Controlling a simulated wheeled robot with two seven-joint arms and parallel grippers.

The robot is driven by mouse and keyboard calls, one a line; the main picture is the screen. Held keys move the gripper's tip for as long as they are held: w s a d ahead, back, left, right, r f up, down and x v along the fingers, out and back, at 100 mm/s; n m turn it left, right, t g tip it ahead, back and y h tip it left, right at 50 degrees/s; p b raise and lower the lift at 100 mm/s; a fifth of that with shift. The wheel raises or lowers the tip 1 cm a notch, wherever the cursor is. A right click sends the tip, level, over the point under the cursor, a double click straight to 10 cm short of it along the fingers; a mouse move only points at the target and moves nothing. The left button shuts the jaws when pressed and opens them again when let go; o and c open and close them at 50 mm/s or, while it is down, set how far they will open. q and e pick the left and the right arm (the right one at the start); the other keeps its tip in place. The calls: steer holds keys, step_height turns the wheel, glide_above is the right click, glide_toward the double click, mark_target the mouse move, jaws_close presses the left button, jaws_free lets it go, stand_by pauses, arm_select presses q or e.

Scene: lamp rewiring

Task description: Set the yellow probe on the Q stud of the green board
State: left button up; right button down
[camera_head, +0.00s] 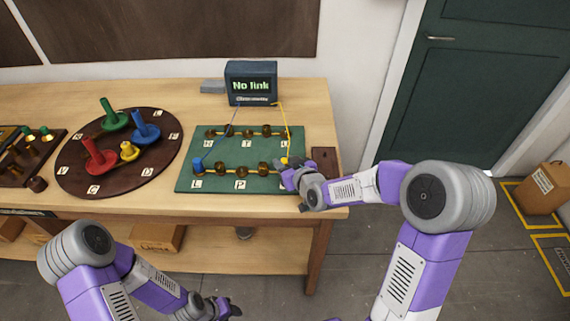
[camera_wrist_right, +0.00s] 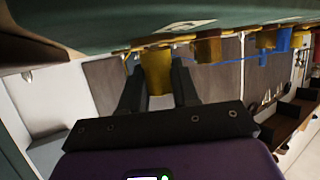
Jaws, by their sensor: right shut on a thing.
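The green board (camera_head: 187,181) lies on the workbench with two rows of brass studs (camera_head: 240,171). Labels such as L and P show along its front edge. I cannot make out a Q label; my right gripper covers the front right corner. My right gripper (camera_head: 284,168) is at that corner, shut on the yellow probe (camera_head: 286,160). In the right wrist view the yellow probe (camera_wrist_right: 157,74) sits between the two fingers (camera_wrist_right: 157,88), close to the board. Whether it touches a stud is hidden. My left gripper (camera_head: 228,311) hangs low in front of the bench; its jaws are unclear.
A blue piece (camera_head: 196,163) is at the board's left. A round board (camera_head: 72,183) with coloured pegs stands further left.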

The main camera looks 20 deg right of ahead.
steer(key=shift+s+f, duration=0.3)
steer(key=shift+f, duration=0.45)
steer(key=c, duration=0.8)
jaws_free()
steer(key=shift+f, duration=0.1)
steer(key=shift+o, duration=0.2)
steer(key=shift+s+d+r, duration=0.2)
steer(key=shift+s+r, duration=0.05)
steer(key=shift+s, duration=0.1)
steer(key=v, duration=0.2)
steer(key=r+v, duration=0.1)
steer(key=v, duration=0.1)
steer(key=p+v, duration=0.1)
steer(key=v, duration=0.2)
steer(key=shift+w+a+r, duration=0.1)
steer(key=shift+w+r, duration=0.1)
steer(key=shift+w, duration=0.1)
